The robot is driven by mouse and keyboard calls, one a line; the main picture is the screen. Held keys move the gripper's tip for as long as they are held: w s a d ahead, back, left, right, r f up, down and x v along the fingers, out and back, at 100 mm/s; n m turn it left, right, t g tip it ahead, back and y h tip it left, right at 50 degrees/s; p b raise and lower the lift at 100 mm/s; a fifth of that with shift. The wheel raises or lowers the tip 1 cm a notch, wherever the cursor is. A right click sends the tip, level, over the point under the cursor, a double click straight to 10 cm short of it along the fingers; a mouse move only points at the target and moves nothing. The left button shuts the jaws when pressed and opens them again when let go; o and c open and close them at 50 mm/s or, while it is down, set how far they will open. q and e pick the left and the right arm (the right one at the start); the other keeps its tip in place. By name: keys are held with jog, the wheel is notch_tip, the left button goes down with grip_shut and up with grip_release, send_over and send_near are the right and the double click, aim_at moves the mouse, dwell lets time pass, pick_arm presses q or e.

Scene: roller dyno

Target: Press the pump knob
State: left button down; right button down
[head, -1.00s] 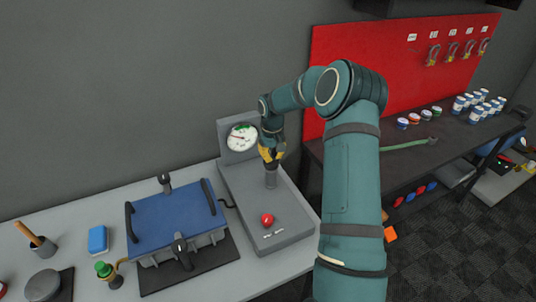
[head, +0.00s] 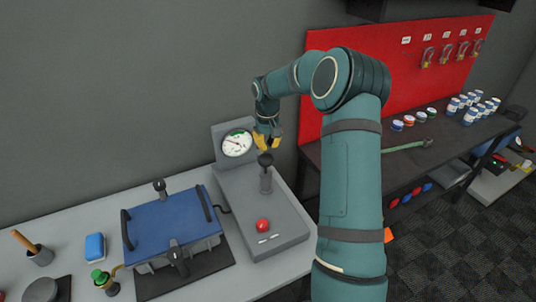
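The pump is a grey cylinder (head: 266,182) standing on a grey sloped unit (head: 285,232), with a dark knob (head: 265,159) on top, upright and raised above the cylinder. My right gripper (head: 268,146) hangs just above the knob with its yellow fingers spread. It holds nothing that I can see. A small gap seems to lie between fingertips and knob, though contact is hard to rule out. A round gauge (head: 237,143) with a red needle and a green band stands behind the pump. A red round knob (head: 263,226) sits at the unit's front. My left gripper is out of view.
A blue-lidded box (head: 172,220) with black handles and clamps stands left of the unit. A dark shelf (head: 400,160) with several cans and a red board (head: 400,85) are at right.

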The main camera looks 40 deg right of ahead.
notch_tip(320, 180, up, 6)
jog(key=shift+w+a+f, duration=0.1)
jog(key=shift+a, duration=0.05)
dwell(0.7)
jog(key=c, duration=1.7)
grip_release()
grip_shut()
notch_tip(320, 180, up, 5)
jog(key=m+p, duration=0.1)
jog(key=m, duration=1.7)
send_over(267, 155)
jog(key=s, duration=0.2)
jog(key=shift+w+a, duration=0.1)
jog(key=shift+a, duration=0.1)
jog(key=shift+f, duration=0.1)
